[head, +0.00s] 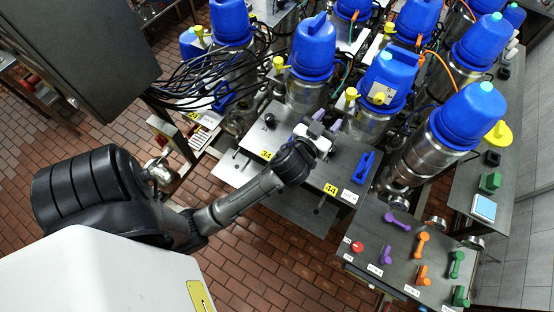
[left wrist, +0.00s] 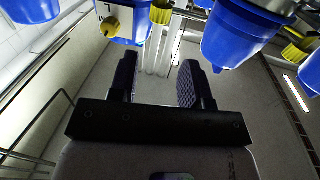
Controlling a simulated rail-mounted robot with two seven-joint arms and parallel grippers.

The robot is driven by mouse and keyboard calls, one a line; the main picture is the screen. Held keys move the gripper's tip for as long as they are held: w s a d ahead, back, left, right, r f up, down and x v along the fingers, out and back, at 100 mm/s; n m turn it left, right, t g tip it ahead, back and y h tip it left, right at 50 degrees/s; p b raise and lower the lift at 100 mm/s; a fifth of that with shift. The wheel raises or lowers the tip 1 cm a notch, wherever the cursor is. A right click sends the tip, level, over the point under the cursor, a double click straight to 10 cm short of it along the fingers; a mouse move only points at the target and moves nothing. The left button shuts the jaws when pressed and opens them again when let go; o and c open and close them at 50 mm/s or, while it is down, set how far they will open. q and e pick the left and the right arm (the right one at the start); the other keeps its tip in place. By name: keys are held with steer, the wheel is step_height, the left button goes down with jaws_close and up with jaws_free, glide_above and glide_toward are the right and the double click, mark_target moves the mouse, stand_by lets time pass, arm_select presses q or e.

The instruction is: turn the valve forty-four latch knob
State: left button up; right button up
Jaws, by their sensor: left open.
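A yellow label reading 44 (head: 330,189) is on the front of a grey panel in the head view. Behind that panel stands a steel valve with a blue head (head: 393,75). A yellow knob (head: 379,98) is on a pale plate on the blue head, and a yellow cap (head: 351,94) is beside it. My left gripper (head: 322,135) is over the panels, in front of the valves, apart from the knob. In the left wrist view my left gripper (left wrist: 157,82) is open and empty. Beyond its fingers a yellow knob (left wrist: 110,27) shows on a blue head. My right gripper is not in view.
A blue handle (head: 364,167) stands on the 44 panel. Panel 34 (head: 266,154) is to its left. A lower right panel carries a red button (head: 357,247) and purple, orange and green handles (head: 422,244). Other blue-headed valves and hanging cables (head: 205,80) crowd the back.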

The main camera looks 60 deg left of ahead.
arm_select(q)
steer(key=s+d+f+m+g+h, duration=0.2)
steer(key=s+d+f+g, duration=0.1)
steer(key=s+f+g, duration=0.2)
steer(key=s+d+f+m+g+h, duration=0.2)
steer(key=s+d+f+g+h, duration=0.1)
steer(key=s+f, duration=0.6)
steer(key=shift+s+d+g+p, duration=0.45)
steer(key=shift+s+g, duration=0.55)
steer(key=shift+s, duration=1.35)
